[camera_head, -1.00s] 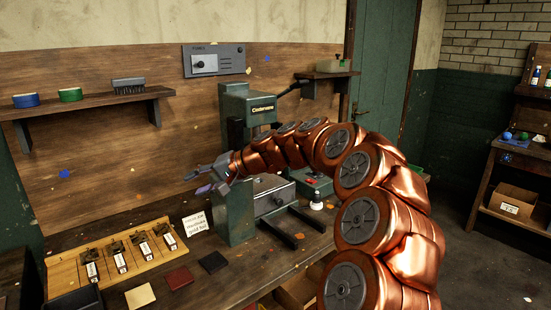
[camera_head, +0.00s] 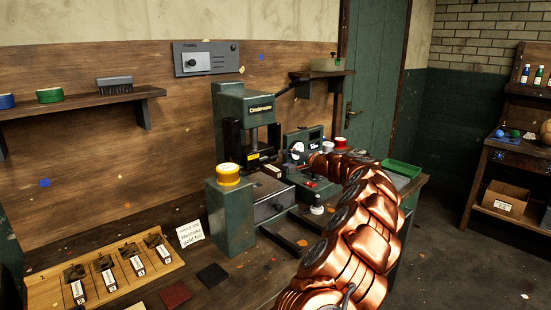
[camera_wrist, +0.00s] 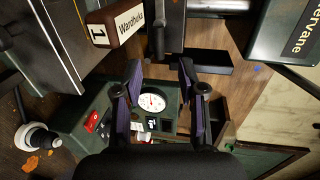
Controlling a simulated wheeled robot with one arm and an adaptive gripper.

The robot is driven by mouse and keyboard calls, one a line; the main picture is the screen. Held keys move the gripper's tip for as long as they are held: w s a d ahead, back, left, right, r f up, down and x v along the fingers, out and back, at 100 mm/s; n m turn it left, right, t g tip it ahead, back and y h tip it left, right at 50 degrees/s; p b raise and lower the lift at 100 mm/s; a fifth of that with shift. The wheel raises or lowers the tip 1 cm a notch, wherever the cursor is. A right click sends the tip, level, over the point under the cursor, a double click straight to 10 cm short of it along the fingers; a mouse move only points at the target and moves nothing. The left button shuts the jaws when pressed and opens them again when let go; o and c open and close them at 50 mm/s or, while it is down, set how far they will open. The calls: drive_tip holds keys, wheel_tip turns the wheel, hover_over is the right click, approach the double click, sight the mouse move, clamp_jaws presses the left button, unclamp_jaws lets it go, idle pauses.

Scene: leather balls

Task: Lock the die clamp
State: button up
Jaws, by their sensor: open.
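The green press marked Cindervane (camera_head: 250,110) stands on the bench in the head view; its nameplate shows sideways in the wrist view (camera_wrist: 297,42). A wooden tag (camera_wrist: 128,20) reading 1 Wardhuka is at the top left of the wrist view, beside the grey press bed (camera_wrist: 50,35). My gripper (camera_wrist: 160,72) is open and empty. A dark bar with a block-like end (camera_wrist: 203,63) lies just beyond its fingertips; contact is not visible. Whether this bar is the die clamp, and the clamp's state, I cannot tell. In the head view my gripper is not clearly visible behind my arm.
A green control box with a round gauge (camera_wrist: 152,102) and a red switch (camera_wrist: 92,122) lies behind my fingers. A yellow-topped green post (camera_head: 229,200) stands at the press front. A rack of tagged dies (camera_head: 105,275) is at left, and a green tray (camera_head: 403,168) at right.

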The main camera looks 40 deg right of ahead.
sight(276, 157)
drive_tip(key=w, duration=0.2)
drive_tip(key=w+p, duration=0.1)
drive_tip(key=shift+w+d+f, duration=0.25)
drive_tip(key=shift+f, duration=0.1)
drive_tip(key=shift+w+a+f, duration=0.1)
drive_tip(key=shift+w+f, duration=0.05)
drive_tip(key=shift+w, duration=0.4)
drive_tip(key=shift+w+f, duration=0.15)
drive_tip(key=shift+w, duration=0.4)
clamp_jaws()
